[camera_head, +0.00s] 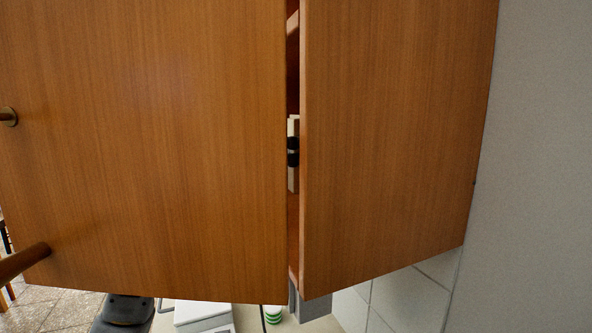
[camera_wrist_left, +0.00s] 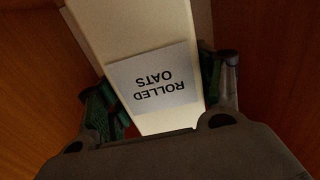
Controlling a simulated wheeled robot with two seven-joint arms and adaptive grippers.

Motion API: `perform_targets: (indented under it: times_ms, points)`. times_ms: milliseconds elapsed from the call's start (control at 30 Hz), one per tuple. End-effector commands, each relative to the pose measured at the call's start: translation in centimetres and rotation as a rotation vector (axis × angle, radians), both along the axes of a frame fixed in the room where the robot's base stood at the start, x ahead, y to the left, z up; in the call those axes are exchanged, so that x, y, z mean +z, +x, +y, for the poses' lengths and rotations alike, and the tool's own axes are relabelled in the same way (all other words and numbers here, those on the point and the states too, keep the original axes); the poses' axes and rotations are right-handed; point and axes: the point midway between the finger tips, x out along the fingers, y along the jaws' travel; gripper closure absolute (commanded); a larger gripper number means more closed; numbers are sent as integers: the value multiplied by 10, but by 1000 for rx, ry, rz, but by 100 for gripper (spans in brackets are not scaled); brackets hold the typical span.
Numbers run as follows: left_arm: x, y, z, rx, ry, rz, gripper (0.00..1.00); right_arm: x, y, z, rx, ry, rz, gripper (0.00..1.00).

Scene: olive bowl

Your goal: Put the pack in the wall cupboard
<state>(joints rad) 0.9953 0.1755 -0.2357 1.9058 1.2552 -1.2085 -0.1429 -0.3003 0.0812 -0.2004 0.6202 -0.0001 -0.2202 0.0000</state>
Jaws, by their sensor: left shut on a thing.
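The pack (camera_wrist_left: 130,30) is a cream box with a white label reading "ROLLED OATS", upside down in the left wrist view. My left gripper (camera_wrist_left: 163,88) is shut on it, with a green-padded finger on each side. In the head view only a narrow strip of the pack (camera_head: 293,180) shows in the gap between two wooden panels, with a small black part across it. The wall cupboard (camera_head: 140,140) shows a large wooden door in front, which hides most of the gripper and pack.
A second wooden panel (camera_head: 390,140) stands right of the gap, beside a plain grey wall (camera_head: 540,160). A door fitting (camera_head: 9,116) is at the left edge. Below are a white object (camera_head: 200,315) and a green-and-white item (camera_head: 272,314). Wooden surfaces flank the pack closely in the wrist view.

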Motion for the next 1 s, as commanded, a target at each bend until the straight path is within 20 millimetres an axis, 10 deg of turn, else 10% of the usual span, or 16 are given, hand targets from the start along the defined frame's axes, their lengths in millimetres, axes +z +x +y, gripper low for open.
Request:
perform_targets:
  times_ms: [1000]
  points:
    - [-39, 0, 0, 0, -2, 1, 67, 6, 0, 2, -1, 2, 0, 60]
